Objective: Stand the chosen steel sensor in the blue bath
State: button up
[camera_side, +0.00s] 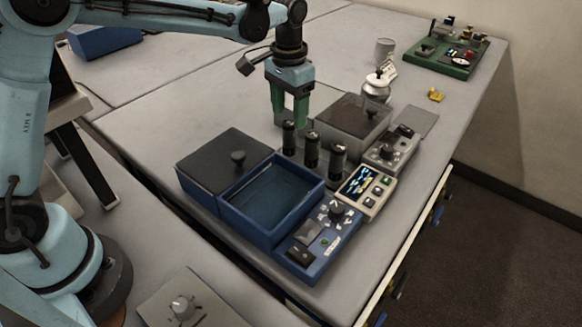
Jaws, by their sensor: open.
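The blue bath (270,237) is a box on the bench with its right compartment open and a dark blue inside. Three dark cylinders, which look like the sensors, stand upright in a row behind it: a left one (289,138), a middle one (311,150) and a right one (337,160). I cannot tell which is the chosen one. My gripper (289,122) points down with green fingers, open, at the left cylinder. The fingers overlap that cylinder's top in the picture; whether they touch it is unclear.
A dark lid with a knob (238,157) covers the bath's left part. A control panel (320,236) fronts the bath, and a beige meter (366,190) stands to its right. A grey metal box (352,122) is behind the cylinders. Bench space left of the gripper is clear.

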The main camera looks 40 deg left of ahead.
aim_at(289, 140)
notch_tip(289, 140, down, 8)
jog(key=shift+f, duration=0.25)
dwell(0.4)
grip_shut()
